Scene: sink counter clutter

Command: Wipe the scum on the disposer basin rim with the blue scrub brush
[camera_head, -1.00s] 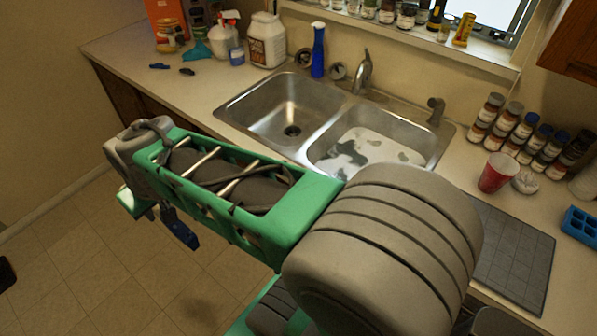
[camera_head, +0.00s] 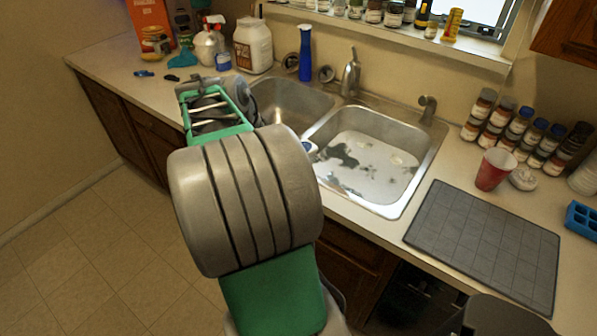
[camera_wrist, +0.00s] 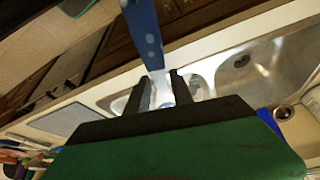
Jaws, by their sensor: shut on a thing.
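In the wrist view, my gripper (camera_wrist: 160,92) is shut on the blue scrub brush (camera_wrist: 145,35), whose blue handle runs toward the top edge; a pale part shows between the fingers. In the head view my arm mostly hides the gripper; a small blue and white piece (camera_head: 309,148), perhaps the brush, shows by the sink's front near the divider. The double sink has a left basin (camera_head: 300,100), partly covered by my arm, and a right basin (camera_head: 410,190) with whitish water and dark patches. I cannot tell which is the disposer basin, nor make out scum on a rim.
A blue bottle (camera_head: 305,55) and the faucet (camera_head: 350,75) stand behind the sink. A white jug (camera_head: 252,45) and a spray bottle (camera_head: 207,45) are at the back left. A dark mat (camera_head: 485,240), red cup (camera_head: 493,169) and several spice jars (camera_head: 520,125) lie right.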

